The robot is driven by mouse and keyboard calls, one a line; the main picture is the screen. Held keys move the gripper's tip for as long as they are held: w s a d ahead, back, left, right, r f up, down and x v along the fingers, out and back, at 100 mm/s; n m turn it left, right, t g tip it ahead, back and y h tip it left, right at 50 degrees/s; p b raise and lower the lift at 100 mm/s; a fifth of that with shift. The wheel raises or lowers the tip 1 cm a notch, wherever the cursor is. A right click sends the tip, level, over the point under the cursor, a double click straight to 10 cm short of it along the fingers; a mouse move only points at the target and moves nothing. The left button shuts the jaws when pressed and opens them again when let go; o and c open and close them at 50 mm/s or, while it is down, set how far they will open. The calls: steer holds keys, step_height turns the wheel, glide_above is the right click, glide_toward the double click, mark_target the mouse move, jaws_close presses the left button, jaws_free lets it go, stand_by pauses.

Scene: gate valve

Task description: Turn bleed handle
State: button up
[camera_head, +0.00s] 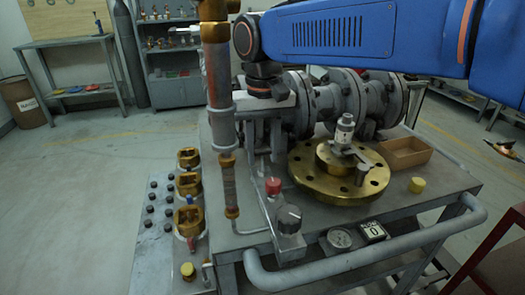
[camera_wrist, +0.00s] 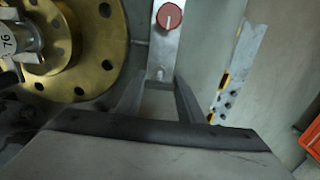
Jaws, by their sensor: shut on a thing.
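My gripper (camera_head: 262,150) points down beside the vertical pipe, at the near end of the grey valve body (camera_head: 300,105). In the wrist view its fingers (camera_wrist: 157,100) reach up from the broad grey palm, set apart, with a pale grey part between them. The gripper is shut on a grey part there; I cannot tell whether this is the bleed handle. A pale bar (camera_wrist: 157,52) with a small bolt runs from between the fingers to a round red knob (camera_wrist: 169,16) with a white pointer. In the head view a red knob (camera_head: 273,186) stands in front of the gripper.
A brass flange (camera_head: 340,180) with bolt holes lies right of the gripper; it shows at left in the wrist view (camera_wrist: 95,45). A dark knob (camera_head: 289,218), a gauge (camera_head: 340,238), a wooden tray (camera_head: 405,153) and brass fittings (camera_head: 188,187) are nearby. A rail (camera_head: 370,260) edges the cart.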

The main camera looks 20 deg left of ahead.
mark_target(263, 150)
steer(key=o, duration=1.1)
steer(key=shift+c, duration=0.2)
step_height(263, 150, up, 18)
steer(key=shift+f, duration=0.25)
